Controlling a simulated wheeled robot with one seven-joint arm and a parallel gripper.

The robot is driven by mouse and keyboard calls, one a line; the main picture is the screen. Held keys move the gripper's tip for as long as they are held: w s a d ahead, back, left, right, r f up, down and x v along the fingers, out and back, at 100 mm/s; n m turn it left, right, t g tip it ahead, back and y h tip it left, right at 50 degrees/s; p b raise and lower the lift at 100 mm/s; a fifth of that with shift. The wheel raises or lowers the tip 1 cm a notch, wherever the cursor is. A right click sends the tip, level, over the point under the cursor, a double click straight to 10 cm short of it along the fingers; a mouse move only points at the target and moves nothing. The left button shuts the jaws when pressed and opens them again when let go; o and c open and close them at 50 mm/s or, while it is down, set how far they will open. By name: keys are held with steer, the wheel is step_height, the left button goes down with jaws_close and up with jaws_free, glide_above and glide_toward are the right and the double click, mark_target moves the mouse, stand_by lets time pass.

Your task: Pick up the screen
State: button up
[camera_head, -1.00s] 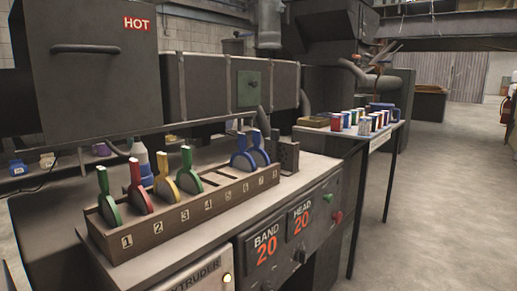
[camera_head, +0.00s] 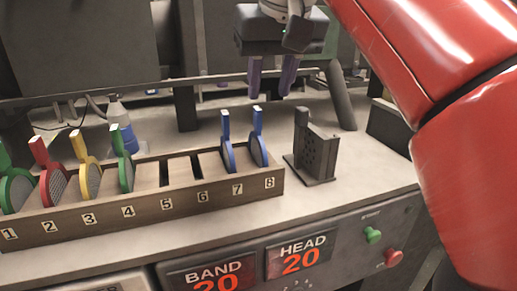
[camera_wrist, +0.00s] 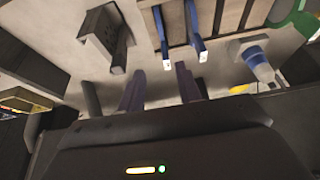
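Round mesh screens with coloured handles stand upright in a numbered wooden rack (camera_head: 150,213). A green screen (camera_head: 14,185) is in slot 1, a red one (camera_head: 52,180) in 2, a yellow one (camera_head: 88,172) in 3 and another green one (camera_head: 123,165) in 4. Blue screens stand in slot 7 (camera_head: 227,145) and slot 8 (camera_head: 258,140). Slots 5 and 6 are empty. My gripper (camera_head: 272,92) is open and empty, above and behind the blue screens. The wrist view shows its spread fingers (camera_wrist: 160,88) pointing toward the blue handles (camera_wrist: 194,35), apart from them.
A dark perforated holder (camera_head: 313,150) stands on the bench right of the rack; it also shows in the wrist view (camera_wrist: 106,38). A blue and white bottle (camera_head: 122,125) stands behind the rack. The BAND and HEAD control panel (camera_head: 330,235) is below the bench edge.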

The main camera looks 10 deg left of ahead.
mark_target(258, 109)
steer(key=shift+a+f, duration=0.25)
steer(key=shift+a, duration=0.5)
steer(key=x, duration=0.2)
steer(key=b+x, duration=0.1)
steer(key=x, duration=0.1)
steer(key=b+x, duration=0.1)
steer(key=x, duration=0.1)
steer(key=shift+w+f, duration=0.15)
steer(key=shift+w, duration=0.25)
jaws_close()
